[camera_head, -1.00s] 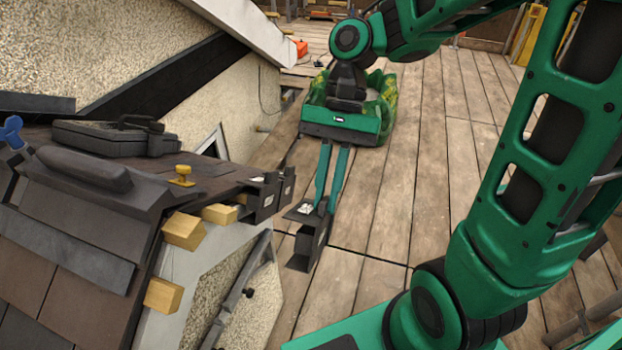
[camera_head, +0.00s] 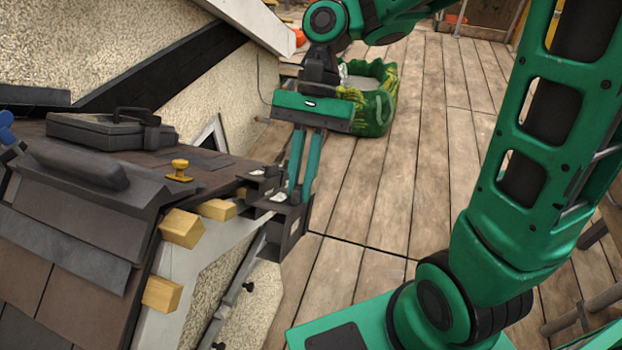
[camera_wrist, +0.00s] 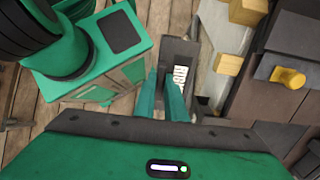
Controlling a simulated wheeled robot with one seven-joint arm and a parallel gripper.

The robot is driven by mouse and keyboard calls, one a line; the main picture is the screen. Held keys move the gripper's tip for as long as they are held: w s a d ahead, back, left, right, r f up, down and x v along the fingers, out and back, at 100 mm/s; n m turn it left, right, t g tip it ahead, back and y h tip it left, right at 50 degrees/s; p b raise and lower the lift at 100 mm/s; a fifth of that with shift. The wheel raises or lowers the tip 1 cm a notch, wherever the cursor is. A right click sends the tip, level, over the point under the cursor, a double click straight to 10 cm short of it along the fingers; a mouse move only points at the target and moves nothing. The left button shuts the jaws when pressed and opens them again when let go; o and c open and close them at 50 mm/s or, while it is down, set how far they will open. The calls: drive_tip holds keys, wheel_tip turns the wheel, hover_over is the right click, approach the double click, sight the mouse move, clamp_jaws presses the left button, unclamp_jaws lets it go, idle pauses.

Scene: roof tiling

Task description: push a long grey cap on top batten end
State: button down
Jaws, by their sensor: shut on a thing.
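My gripper (camera_head: 298,194) is shut on a long dark grey cap (camera_head: 284,232) with a white label. The cap hangs beside the roof edge, to the right of the wooden batten ends. The wrist view shows the cap (camera_wrist: 178,52) between my green fingers (camera_wrist: 163,98) and the roof. Bare yellow batten ends stick out at the verge: an upper one (camera_head: 217,209), a middle one (camera_head: 182,229) and a lower one (camera_head: 162,294). Two of them also show in the wrist view (camera_wrist: 228,63). The held cap looks apart from all three.
Another dark grey piece (camera_head: 264,185) sits at the roof's far corner, close to my fingers and partly hidden. A yellow knob (camera_head: 179,171) and a dark case (camera_head: 110,132) lie on the roof. A green patterned tub (camera_head: 376,100) stands on the plank floor (camera_head: 440,150).

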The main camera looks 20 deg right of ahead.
drive_tip(key=w+a, duration=0.3)
drive_tip(key=a, duration=0.2)
drive_tip(key=shift+w, duration=0.4)
drive_tip(key=shift+w+a+r, duration=0.1)
drive_tip(key=shift+w+a, duration=0.6)
drive_tip(key=shift+a, duration=0.2)
drive_tip(key=shift+w+a, duration=0.7)
drive_tip(key=shift+a, duration=0.2)
idle(3.0)
drive_tip(key=c, duration=1.7)
unclamp_jaws()
drive_tip(key=shift+c, duration=0.2)
drive_tip(key=v, duration=0.6)
drive_tip(key=shift+d, duration=0.1)
